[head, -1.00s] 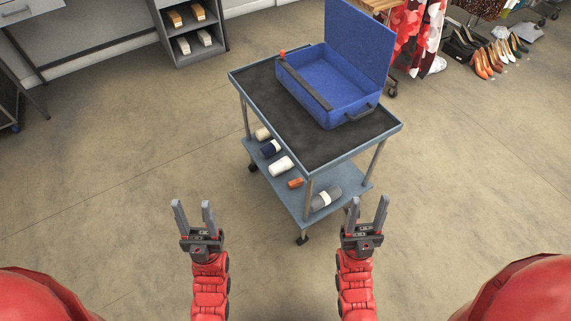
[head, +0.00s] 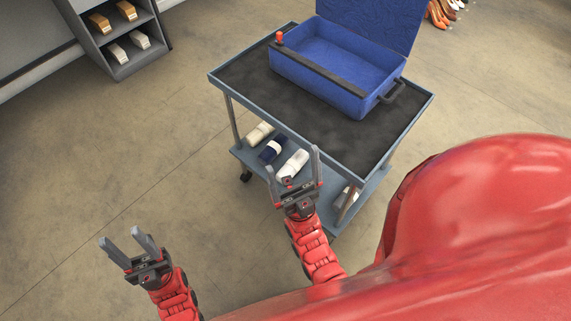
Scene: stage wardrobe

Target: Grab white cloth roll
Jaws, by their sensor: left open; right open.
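The white cloth roll (head: 292,165) lies on the lower shelf of the cart, third from the left end. A navy roll (head: 272,149) and a cream roll (head: 259,132) lie to its left. My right gripper (head: 293,164) is open in front of the cart. Its fingers overlap the white roll in the picture, and I see no grip on it. I cannot tell how far the fingers are from the roll. My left gripper (head: 124,242) is open and empty over the floor at the lower left.
The cart's upper shelf (head: 250,90) overhangs the rolls and holds an open blue case (head: 335,80). A grey roll (head: 345,197) lies partly hidden behind a cart leg. A grey shelf unit (head: 150,64) stands at the upper left. The floor left of the cart is clear.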

